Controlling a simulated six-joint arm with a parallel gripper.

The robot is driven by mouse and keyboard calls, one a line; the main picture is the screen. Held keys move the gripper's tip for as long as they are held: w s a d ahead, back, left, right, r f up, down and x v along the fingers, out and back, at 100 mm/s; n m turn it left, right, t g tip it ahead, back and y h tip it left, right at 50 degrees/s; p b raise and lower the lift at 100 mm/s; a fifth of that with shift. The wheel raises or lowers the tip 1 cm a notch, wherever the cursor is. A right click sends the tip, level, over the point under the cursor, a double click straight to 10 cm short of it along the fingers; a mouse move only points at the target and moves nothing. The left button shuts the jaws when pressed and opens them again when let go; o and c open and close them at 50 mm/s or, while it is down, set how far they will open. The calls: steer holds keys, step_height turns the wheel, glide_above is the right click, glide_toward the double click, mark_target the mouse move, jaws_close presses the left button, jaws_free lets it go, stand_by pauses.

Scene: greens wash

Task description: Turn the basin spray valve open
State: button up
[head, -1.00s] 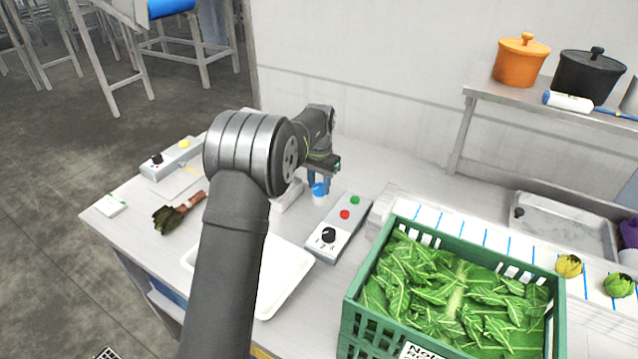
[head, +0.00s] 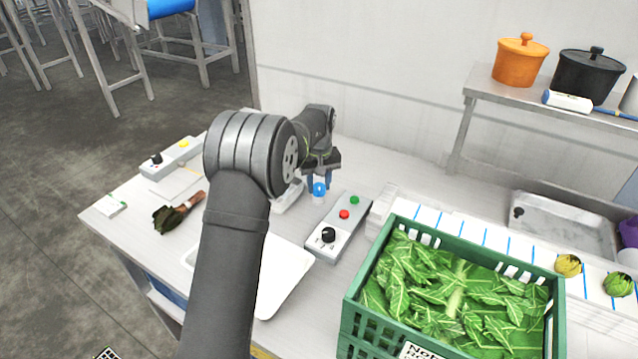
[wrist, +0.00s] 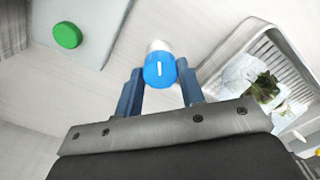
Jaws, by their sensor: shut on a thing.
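The spray valve is a round blue knob (head: 319,189) on a white stem, standing behind the control box in the head view. In the wrist view the blue knob (wrist: 159,71) shows a short white line on its face, almost upright in the picture. My gripper (head: 320,184) reaches down over it, and its two blue fingers are shut on the knob, one on each side. The basin (wrist: 262,40) is partly seen at the right of the wrist view, with wet greens in it. In the head view my arm hides most of the basin.
A control box (head: 339,228) with a black dial, red button and green button stands close to the knob. A green crate (head: 353,320) of leafy greens is at front right. A white tray (head: 285,285) lies partly behind my arm. Another small box (head: 171,157) sits at left.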

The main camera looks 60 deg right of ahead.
mark_target(319, 186)
steer(key=shift+n, duration=0.9)
steer(key=o, duration=1)
step_height(319, 186, up, 17)
steer(key=shift+r, duration=0.2)
